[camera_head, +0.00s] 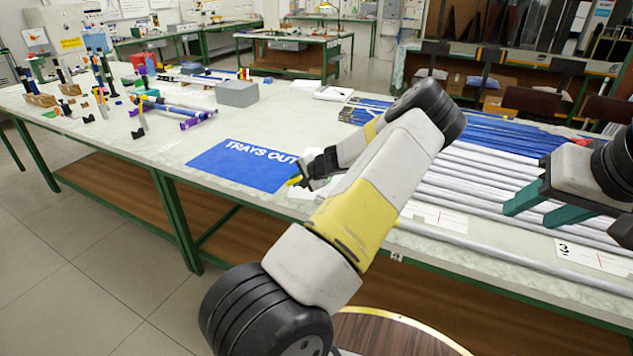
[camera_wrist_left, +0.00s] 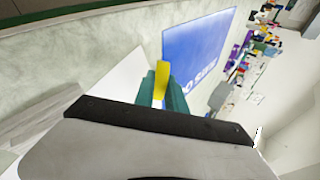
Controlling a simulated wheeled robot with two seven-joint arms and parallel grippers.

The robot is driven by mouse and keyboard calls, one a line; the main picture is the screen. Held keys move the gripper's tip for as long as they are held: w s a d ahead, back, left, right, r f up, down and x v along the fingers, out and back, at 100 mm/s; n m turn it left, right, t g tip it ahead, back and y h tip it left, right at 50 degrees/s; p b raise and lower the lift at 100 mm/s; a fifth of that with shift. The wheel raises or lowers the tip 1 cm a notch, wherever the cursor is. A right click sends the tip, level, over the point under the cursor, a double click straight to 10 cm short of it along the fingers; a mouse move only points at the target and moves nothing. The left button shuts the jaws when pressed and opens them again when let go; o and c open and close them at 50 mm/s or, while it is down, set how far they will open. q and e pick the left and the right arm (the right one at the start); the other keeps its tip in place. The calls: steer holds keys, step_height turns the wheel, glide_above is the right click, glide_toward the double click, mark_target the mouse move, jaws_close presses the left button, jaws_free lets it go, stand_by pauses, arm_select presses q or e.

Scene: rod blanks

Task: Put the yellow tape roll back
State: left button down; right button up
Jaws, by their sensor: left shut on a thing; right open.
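The yellow tape roll (camera_head: 294,180) shows as a small yellow piece at the tip of my left gripper (camera_head: 300,181). In the left wrist view the yellow tape roll (camera_wrist_left: 162,78) stands edge-on between the teal fingers of my left gripper (camera_wrist_left: 164,92), which is shut on it. Most of the roll is hidden by the fingers. It is over the near right part of the blue "TRAYS OUT" mat (camera_head: 225,165); I cannot tell its height above the table. My right gripper (camera_head: 535,207) is open and empty over the silver rods at the right.
Silver rods (camera_head: 470,185) and blue rods (camera_head: 500,127) lie across the right of the table (camera_head: 125,155). A grey box (camera_head: 237,93) stands behind the mat. Racks with coloured pieces and several rods stand at the left. The table's front left is clear.

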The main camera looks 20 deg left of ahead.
arm_select(q)
steer(key=shift+f, duration=0.7)
steer(key=c, duration=1.5)
jaws_free()
steer(key=shift+c, duration=0.2)
steer(key=shift+v, duration=4.05)
